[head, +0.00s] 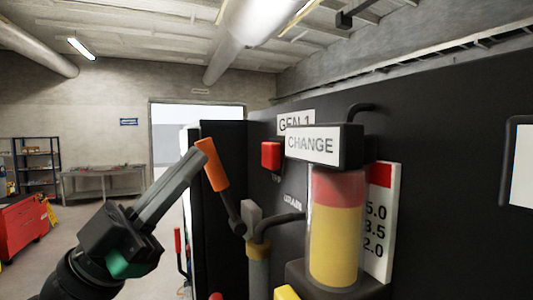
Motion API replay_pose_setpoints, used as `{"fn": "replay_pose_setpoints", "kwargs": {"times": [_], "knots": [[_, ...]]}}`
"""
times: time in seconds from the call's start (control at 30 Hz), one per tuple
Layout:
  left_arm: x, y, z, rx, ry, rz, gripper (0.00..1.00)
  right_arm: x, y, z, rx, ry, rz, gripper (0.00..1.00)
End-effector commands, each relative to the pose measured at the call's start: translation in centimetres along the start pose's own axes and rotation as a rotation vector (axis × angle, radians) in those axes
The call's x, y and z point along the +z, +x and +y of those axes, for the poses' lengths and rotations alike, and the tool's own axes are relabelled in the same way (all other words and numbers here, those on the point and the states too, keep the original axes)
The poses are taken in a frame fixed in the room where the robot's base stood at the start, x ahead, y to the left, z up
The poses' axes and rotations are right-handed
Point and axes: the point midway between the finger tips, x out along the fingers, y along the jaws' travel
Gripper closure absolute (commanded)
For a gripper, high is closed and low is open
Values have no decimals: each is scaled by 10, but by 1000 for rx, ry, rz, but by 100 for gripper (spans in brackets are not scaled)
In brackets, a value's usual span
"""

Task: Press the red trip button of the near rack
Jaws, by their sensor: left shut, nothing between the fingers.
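A black rack (450,130) with a partly hidden GEN 1 label fills the right side of the head view. A red block-shaped button (270,155) sticks out from its face, left of the CHANGE sign; I cannot read a trip label on it. My left gripper (197,155) comes up from the lower left, its long grey fingers shut and empty. Its tips are left of the red button in the picture, apart from it. They appear right beside the orange handle (212,166) of a lever; I cannot tell whether they touch. My right gripper is not in view.
A red and yellow cylinder (336,225) under a CHANGE sign (311,145) stands in front of the rack, right of the button. A valve pipe (258,265) stands below the button. A red cabinet (22,228) and workbench (104,182) are at the left. The floor between is clear.

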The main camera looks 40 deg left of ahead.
Motion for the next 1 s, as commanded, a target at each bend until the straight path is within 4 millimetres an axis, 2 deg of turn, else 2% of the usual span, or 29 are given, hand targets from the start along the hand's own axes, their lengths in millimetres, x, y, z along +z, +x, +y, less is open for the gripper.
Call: {"fn": "replay_pose_setpoints", "kwargs": {"times": [0.2,0.4,1.0], "knots": [[16,24,17,1,-4,0,100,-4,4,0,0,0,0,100],[29,38,28,0,0,0,100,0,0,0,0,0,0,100],[32,44,32,-1,1,0,100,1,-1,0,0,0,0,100]]}}
